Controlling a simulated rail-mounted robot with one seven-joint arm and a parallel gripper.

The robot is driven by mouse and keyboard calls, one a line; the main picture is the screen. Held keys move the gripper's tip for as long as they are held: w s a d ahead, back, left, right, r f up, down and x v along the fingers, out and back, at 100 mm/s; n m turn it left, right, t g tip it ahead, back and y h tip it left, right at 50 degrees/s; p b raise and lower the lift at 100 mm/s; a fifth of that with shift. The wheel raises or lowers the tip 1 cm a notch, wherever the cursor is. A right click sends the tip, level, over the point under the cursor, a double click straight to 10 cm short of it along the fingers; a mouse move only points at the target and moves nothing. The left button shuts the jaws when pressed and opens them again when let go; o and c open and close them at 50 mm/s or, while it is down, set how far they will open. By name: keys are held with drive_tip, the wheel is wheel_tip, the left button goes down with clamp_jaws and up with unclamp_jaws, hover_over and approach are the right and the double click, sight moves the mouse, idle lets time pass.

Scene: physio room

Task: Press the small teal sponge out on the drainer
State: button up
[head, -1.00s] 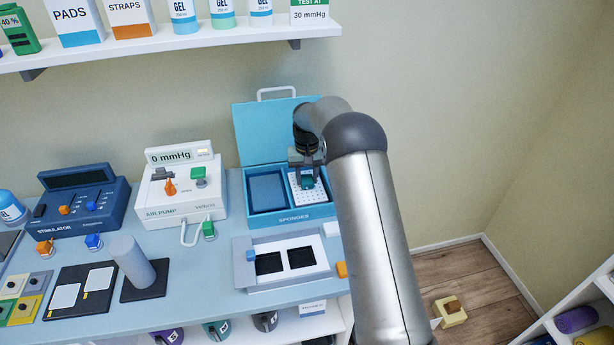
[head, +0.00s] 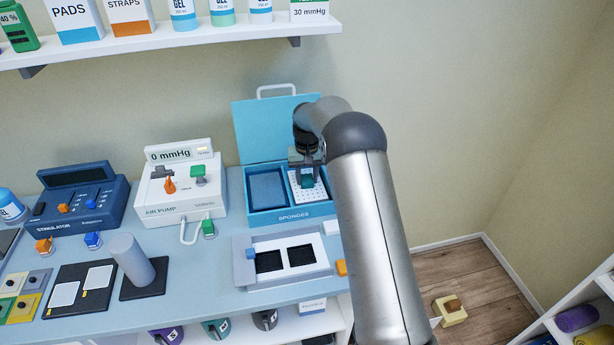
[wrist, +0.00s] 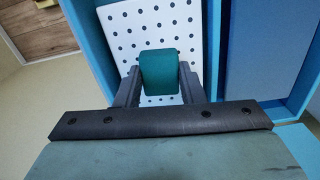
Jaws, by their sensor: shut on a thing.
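The small teal sponge (wrist: 159,72) is between the fingers of my gripper (wrist: 158,82) in the wrist view, and the fingers are shut on it. In the head view the sponge (head: 307,181) shows as a small teal patch below my gripper (head: 305,178). The drainer (wrist: 155,22) is a white plate with rows of dark holes, in the right part of the blue sponge box (head: 290,218). The sponge is over the drainer's near part. I cannot tell whether it touches the plate.
The box's left compartment (head: 267,188) is dark blue, and its lid (head: 262,130) stands open behind. A white tray (head: 285,280) with two black pads lies in front. An air pump (head: 180,190) stands to the left. A shelf (head: 180,43) runs above.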

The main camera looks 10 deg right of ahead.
drive_tip(key=shift+f, duration=0.1)
drive_tip(key=shift+r+p, duration=1.95)
drive_tip(key=shift+r, duration=1.6)
